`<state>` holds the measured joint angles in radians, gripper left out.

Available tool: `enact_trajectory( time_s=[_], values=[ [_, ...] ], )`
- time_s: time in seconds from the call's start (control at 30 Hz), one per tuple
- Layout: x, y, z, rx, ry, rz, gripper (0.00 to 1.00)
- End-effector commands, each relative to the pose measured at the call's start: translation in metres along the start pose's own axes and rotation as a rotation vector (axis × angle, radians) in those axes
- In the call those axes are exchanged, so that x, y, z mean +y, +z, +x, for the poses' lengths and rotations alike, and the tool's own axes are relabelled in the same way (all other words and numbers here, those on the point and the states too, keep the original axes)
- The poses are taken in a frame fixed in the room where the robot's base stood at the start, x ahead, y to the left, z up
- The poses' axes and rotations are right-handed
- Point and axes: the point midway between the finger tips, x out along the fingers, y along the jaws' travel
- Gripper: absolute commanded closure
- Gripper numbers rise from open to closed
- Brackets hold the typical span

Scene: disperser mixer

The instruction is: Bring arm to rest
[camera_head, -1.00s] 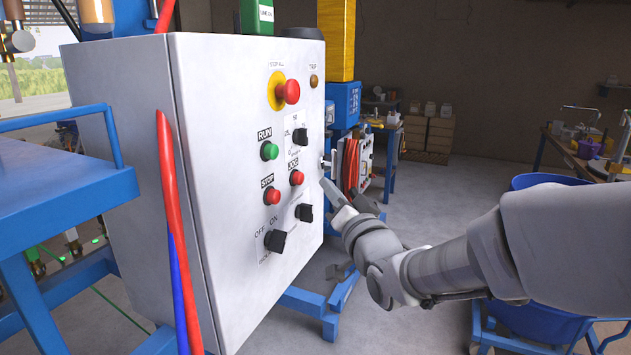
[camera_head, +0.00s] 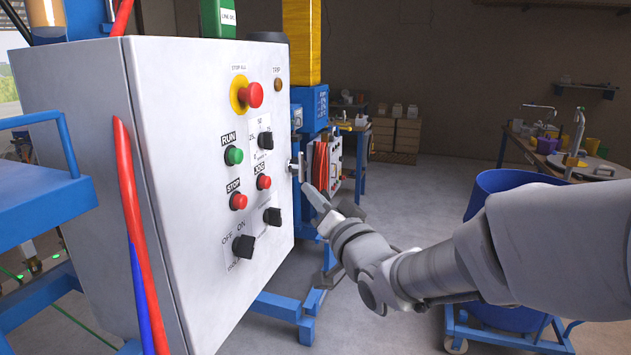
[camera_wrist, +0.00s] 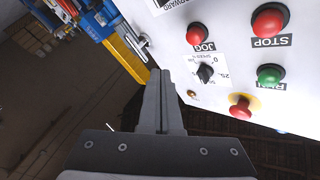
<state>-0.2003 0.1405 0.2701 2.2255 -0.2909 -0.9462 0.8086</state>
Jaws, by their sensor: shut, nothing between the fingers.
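The panel's buttons and knobs show beyond the fingers there. The fingertips point toward the panel's right edge, near a metal latch (camera_head: 297,167). I cannot tell whether they touch it.
A red and blue hose (camera_head: 130,200) hangs at the panel's left corner. A blue stand (camera_head: 310,110) is behind the panel. A blue drum (camera_head: 500,220) on a wheeled dolly is right, behind my arm. A bench (camera_head: 575,165) stands farther right. Open floor lies between.

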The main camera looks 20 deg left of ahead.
Motion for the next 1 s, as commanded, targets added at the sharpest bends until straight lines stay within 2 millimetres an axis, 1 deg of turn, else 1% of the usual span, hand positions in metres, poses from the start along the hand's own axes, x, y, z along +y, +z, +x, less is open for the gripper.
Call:
enact_trajectory(
  time_s=[0.07, 0.17, 0.27, 0.37, 0.47, 0.5, 0.57, 0.6, 0.67, 0.7, 0.77, 0.8, 0.87, 0.9, 1.0],
  values=[
    [0.004, -0.004, -0.004, -0.006, 0.027, -0.020, 1.00],
    [0.017, -0.015, -0.015, -0.029, 0.109, -0.075, 1.00],
    [0.036, -0.028, -0.037, -0.074, 0.235, -0.154, 1.00],
    [0.058, -0.042, -0.068, -0.134, 0.377, -0.227, 1.00],
    [0.076, -0.051, -0.104, -0.205, 0.511, -0.279, 1.00],
    [0.082, -0.055, -0.119, -0.233, 0.562, -0.295, 1.00],
    [0.090, -0.058, -0.144, -0.284, 0.634, -0.315, 1.00],
    [0.094, -0.059, -0.161, -0.318, 0.680, -0.324, 1.00],
    [0.099, -0.060, -0.188, -0.371, 0.745, -0.331, 1.00],
    [0.101, -0.059, -0.206, -0.410, 0.784, -0.333, 1.00],
    [0.103, -0.057, -0.234, -0.469, 0.838, -0.330, 1.00],
    [0.103, -0.055, -0.252, -0.511, 0.870, -0.326, 1.00],
    [0.102, -0.050, -0.280, -0.574, 0.913, -0.312, 1.00],
    [0.099, -0.045, -0.297, -0.618, 0.935, -0.302, 1.00],
    [0.092, -0.033, -0.336, -0.718, 0.973, -0.272, 1.00]
  ],
)
